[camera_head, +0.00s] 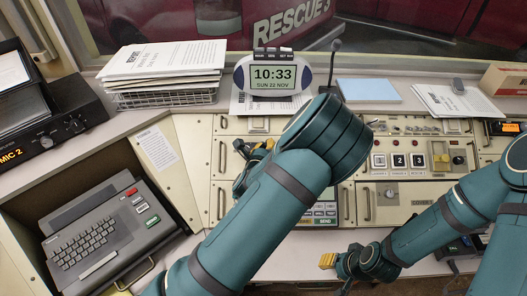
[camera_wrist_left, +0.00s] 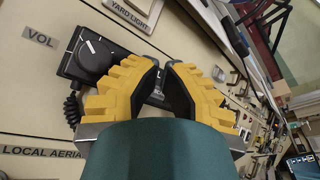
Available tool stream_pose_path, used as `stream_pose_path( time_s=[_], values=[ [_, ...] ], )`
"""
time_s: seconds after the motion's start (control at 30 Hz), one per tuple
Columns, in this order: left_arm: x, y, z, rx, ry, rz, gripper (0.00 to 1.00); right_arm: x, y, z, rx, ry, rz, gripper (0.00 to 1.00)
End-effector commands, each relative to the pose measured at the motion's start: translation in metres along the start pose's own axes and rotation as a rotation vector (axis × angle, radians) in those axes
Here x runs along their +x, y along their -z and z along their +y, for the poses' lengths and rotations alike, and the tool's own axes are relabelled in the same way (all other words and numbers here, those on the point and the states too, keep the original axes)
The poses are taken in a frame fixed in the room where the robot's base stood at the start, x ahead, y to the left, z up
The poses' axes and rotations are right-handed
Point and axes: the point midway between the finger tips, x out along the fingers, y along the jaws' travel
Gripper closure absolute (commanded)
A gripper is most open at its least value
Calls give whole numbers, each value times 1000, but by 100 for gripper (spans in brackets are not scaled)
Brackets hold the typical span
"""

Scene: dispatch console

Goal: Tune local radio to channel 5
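No label reading "local radio" is legible, and no channel 5 reading shows. In the head view my left arm largely hides the console there. My right gripper (camera_head: 327,261) is low, in front of the console; its finger gap is not visible.
A black unit reading "MIC 2" (camera_head: 58,131) and a grey keyboard terminal (camera_head: 103,232) are at left. A clock (camera_head: 273,75) and paper tray (camera_head: 165,97) stand on the back ledge. Number tiles (camera_head: 398,161) are on the console at right. An orange display (camera_head: 505,128) is at far right.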

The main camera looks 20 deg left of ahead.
Motion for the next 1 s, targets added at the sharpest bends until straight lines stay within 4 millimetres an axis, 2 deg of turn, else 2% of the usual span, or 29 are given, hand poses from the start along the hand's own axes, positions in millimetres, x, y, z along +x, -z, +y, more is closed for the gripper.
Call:
stream_pose_path(
  time_s=[0.67,1.0],
  values=[
    [0,0,0,0,0,0,100,0,0,0,0,0,0,61],
    [6,5,5,0,0,0,100,8,-1,3,0,0,0,61]
  ],
)
